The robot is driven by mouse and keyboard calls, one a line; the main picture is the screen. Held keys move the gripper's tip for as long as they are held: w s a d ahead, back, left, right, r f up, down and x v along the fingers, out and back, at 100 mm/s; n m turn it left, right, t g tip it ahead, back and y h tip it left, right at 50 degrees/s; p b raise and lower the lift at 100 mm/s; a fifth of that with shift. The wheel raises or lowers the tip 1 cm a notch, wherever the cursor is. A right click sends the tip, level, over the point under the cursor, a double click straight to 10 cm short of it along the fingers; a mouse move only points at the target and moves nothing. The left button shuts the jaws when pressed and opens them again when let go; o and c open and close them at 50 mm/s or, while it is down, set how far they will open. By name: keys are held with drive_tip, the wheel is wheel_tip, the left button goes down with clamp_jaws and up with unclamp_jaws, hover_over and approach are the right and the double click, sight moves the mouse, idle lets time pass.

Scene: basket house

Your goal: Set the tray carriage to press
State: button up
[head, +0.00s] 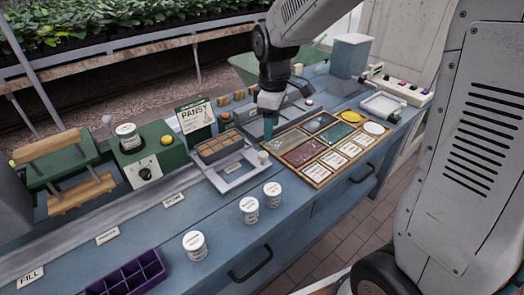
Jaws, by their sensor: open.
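The tray carriage (238,181) is a light grey frame on the bench, right of the SOW label (174,199). A brown tray with several cells (220,146) sits at its back. A short cream peg (263,157) stands at its right edge. The PRESS label, too small to read surely, seems to be the middle one (107,235), between SOW and FILL (30,278). My gripper (268,128) points down, open, behind and just right of the peg, apparently apart from it. One teal finger shows; the other is hidden.
Three white jars (248,210) stand along the front of the bench. A purple divided tray (127,277) is at the front left. A wooden compartment tray (322,180) lies right of the carriage. Green machines (147,158) and a PANSY sign (195,115) stand behind.

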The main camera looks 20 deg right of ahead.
drive_tip(key=n, duration=0.2)
hover_over(262, 154)
drive_tip(key=f, duration=0.4)
drive_tip(key=shift+d+f, duration=0.2)
drive_tip(key=shift+f, duration=0.5)
wheel_tip(262, 154, down, 7)
drive_tip(key=shift+f, duration=0.1)
clamp_jaws()
drive_tip(key=shift+a, duration=0.1)
